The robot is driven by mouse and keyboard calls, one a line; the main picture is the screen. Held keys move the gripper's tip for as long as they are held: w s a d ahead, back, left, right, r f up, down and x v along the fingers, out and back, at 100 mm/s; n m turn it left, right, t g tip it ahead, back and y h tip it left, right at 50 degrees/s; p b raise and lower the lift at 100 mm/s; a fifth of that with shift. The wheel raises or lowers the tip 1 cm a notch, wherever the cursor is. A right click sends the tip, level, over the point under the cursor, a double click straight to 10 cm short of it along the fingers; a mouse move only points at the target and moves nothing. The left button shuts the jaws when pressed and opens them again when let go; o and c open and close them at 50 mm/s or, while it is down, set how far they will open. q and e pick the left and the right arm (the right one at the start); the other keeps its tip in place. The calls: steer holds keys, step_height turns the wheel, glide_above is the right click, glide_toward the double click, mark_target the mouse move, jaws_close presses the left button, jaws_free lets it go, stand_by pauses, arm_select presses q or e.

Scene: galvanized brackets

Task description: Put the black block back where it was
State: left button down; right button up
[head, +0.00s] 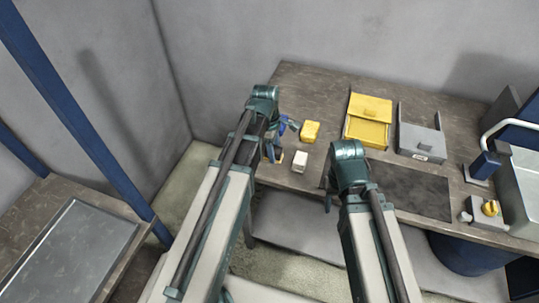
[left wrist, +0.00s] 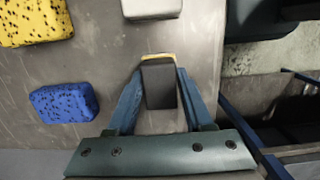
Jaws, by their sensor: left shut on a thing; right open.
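The black block (left wrist: 159,86) is between the two fingers of my left gripper (left wrist: 158,75) in the left wrist view, with a yellow strip along its far edge. My left gripper is shut on it, over the left part of the workbench. I cannot tell whether the block touches the bench. In the head view my left arm mostly hides the gripper and block. My right gripper (head: 328,200) is open at the front of the bench, beside a dark mat (head: 425,194), and looks empty.
A yellow sponge-like block (head: 310,131), a white block (head: 300,161) and a blue speckled block (left wrist: 64,103) lie near my left gripper. A yellow open drawer box (head: 368,121) and a grey one (head: 420,141) stand behind. A switch box (head: 486,210) is at right.

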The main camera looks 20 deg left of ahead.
arm_select(q)
steer(key=shift+f, duration=0.45)
steer(key=shift+a, duration=0.1)
steer(key=shift+r, duration=0.1)
arm_select(e)
steer(key=shift+a+f, duration=0.2)
steer(key=shift+f, duration=0.15)
steer(key=shift+d, duration=0.1)
arm_select(q)
steer(key=shift+c, duration=1.5)
jaws_free()
arm_select(e)
steer(key=shift+f, duration=0.15)
